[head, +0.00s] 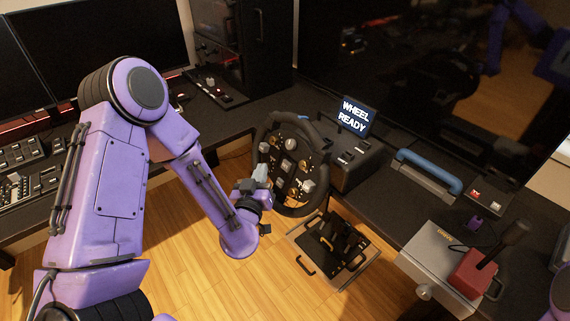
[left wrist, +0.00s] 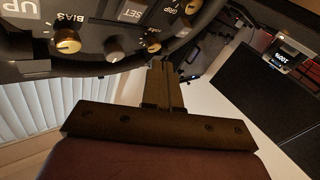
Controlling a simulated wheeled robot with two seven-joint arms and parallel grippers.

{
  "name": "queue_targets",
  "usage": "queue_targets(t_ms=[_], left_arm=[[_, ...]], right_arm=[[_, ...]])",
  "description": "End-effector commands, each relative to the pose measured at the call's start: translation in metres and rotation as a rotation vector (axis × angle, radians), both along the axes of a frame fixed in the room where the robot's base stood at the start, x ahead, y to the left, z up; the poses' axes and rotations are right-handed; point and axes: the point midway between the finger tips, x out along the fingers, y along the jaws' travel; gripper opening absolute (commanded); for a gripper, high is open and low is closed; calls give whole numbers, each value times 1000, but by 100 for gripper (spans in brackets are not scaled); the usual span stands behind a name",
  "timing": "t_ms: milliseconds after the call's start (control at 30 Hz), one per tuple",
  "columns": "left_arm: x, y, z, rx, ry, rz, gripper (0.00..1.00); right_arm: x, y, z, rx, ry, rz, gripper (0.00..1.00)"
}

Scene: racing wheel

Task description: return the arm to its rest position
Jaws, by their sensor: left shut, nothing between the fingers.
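My left arm, purple, reaches in from the left across the head view. Its gripper (head: 254,190) is in front of the racing wheel (head: 300,127), near the wheel's left side. In the left wrist view my gripper (left wrist: 158,66) is shut and empty, its fingers together. Just beyond the fingertips is the wheel's face, with knobs such as the BIAS knob (left wrist: 67,42) and a SET button (left wrist: 131,12). I cannot tell whether the fingertips touch the wheel. Only a purple bit of what looks like my right arm shows at the right edge; its gripper is out of view.
A small screen (head: 355,115) reads WHEEL READY behind the wheel. Pedals (head: 334,243) stand below it. A blue handle (head: 429,170), a grey box (head: 440,262) and a red-based lever (head: 474,271) are at the right. Button panels (head: 22,155) lie at the left. Monitors stand behind.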

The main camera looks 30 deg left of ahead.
Motion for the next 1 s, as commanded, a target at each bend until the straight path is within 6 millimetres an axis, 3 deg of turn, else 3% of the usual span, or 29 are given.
queue_targets(t_ms=[733, 833, 867, 933, 1000], left_arm=[[0, 0, 0, -2, -1, 0, 0], [1, -4, -5, -66, 3, -23, 0], [1, -7, -11, -107, 26, -35, 0], [-8, -14, -45, -229, 157, -48, 0], [-40, -22, -102, -325, 367, -30, 0]], right_arm=[[0, 0, 0, 0, 0, 0, 0], [0, 0, 0, 0, 0, 0, 0], [0, 0, 0, 0, 0, 0, 0], [0, 0, 0, 0, 0, 0, 0], [0, 0, -1, 0, 0, 0, 0]])
